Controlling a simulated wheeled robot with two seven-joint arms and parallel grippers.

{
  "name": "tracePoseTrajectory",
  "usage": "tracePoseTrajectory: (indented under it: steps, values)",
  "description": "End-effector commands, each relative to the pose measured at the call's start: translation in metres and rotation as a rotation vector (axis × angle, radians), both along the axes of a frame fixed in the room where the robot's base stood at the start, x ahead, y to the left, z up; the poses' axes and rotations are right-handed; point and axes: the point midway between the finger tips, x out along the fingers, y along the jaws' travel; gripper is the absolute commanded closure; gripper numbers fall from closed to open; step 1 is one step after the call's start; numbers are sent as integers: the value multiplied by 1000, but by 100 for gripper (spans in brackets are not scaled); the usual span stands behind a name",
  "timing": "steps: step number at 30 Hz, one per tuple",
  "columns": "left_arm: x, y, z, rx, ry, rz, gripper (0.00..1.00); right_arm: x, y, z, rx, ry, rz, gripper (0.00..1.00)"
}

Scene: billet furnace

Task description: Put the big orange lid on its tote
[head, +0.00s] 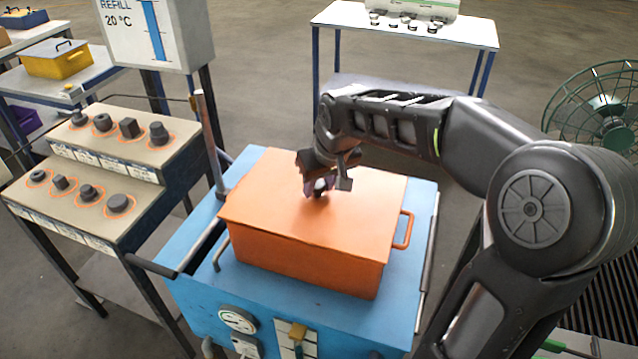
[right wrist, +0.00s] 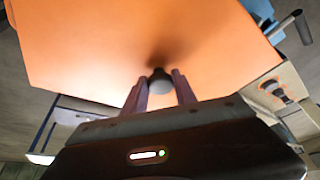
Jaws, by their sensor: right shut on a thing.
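The big orange lid (head: 268,208) lies over the top of the orange tote (head: 305,264), its edges close to the tote's walls. No clear gap shows between them in the head view. The tote stands on the blue cart (head: 190,292), with a side handle on its right. My right gripper (head: 325,187) is over the middle of the lid, shut on the lid's dark knob. In the right wrist view the knob (right wrist: 160,82) sits between the two fingers, with the orange lid (right wrist: 110,40) filling the top. My left gripper is not in view.
A stepped stand (head: 120,160) with dark knobs and weights is left of the cart. A yellow box (head: 57,60) sits on a back-left table. A white table (head: 405,24) stands behind, and a green fan (head: 603,105) is at the right.

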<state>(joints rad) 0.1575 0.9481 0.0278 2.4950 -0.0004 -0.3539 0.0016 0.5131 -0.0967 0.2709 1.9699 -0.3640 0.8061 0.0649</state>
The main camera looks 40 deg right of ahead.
Motion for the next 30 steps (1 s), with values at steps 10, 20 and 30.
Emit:
tracePoseTrajectory:
  steps: [10,20,30]
  values:
    - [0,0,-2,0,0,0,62,0,0,-2,0,-1,0,100]
    - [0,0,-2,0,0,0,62,0,0,-2,0,-1,0,53]
    - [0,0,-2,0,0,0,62,0,0,-3,0,1,0,42]
